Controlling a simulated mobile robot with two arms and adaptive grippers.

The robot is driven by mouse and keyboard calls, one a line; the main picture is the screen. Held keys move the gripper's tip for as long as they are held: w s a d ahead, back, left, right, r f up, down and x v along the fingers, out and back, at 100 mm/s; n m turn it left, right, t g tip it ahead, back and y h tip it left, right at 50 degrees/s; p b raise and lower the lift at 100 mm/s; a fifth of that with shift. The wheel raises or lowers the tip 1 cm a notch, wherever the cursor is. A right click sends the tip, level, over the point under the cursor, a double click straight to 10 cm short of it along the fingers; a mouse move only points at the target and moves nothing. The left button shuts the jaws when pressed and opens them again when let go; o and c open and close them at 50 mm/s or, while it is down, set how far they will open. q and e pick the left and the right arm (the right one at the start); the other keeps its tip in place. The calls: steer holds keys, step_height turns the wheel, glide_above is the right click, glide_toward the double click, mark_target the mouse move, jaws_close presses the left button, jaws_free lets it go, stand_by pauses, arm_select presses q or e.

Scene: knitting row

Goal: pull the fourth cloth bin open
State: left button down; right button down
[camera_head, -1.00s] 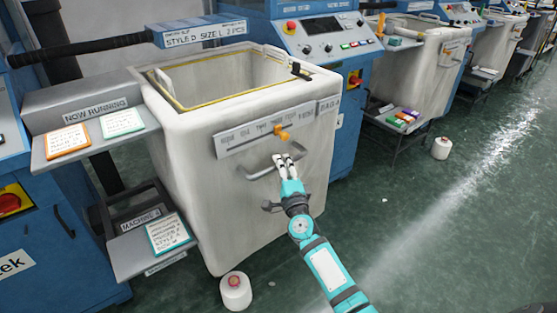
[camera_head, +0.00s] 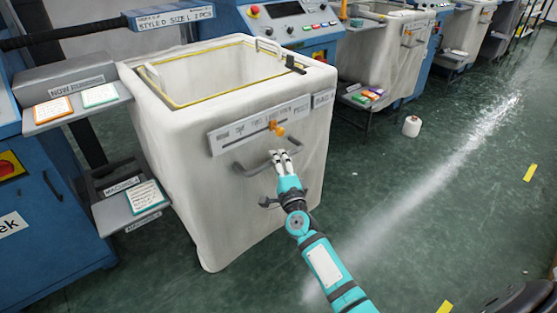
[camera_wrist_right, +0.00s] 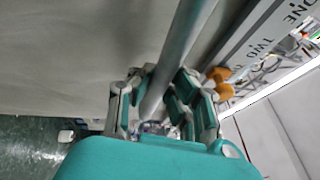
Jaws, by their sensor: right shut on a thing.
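A large white cloth bin (camera_head: 262,190) with an open top stands in the near row, beside a shelf tagged MACHINE 4. A grey bar handle (camera_head: 250,171) is on its front, under a printed label strip (camera_head: 240,133) with an orange slider (camera_head: 277,129). My right gripper (camera_head: 280,157) is shut on the handle near its right part. In the right wrist view the handle (camera_wrist_right: 182,45) runs between the fingers of the gripper (camera_wrist_right: 155,100), with the orange slider (camera_wrist_right: 218,75) close by on the right. My left gripper is in neither view.
Shelves with cards (camera_head: 146,196) stand left of the bin, near a blue cabinet (camera_head: 55,220). A control panel (camera_head: 282,20) is behind it. A white spool (camera_head: 411,126) stands on the floor to the right. The green floor (camera_head: 410,220) in front and right is largely clear.

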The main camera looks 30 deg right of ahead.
steer(key=shift+s+a+f, duration=0.1)
steer(key=shift+f, duration=0.05)
steer(key=c, duration=1.2)
jaws_free()
steer(key=shift+c, duration=0.2)
steer(key=shift+s, duration=0.15)
steer(key=v, duration=1.1)
steer(key=shift+s, duration=0.3)
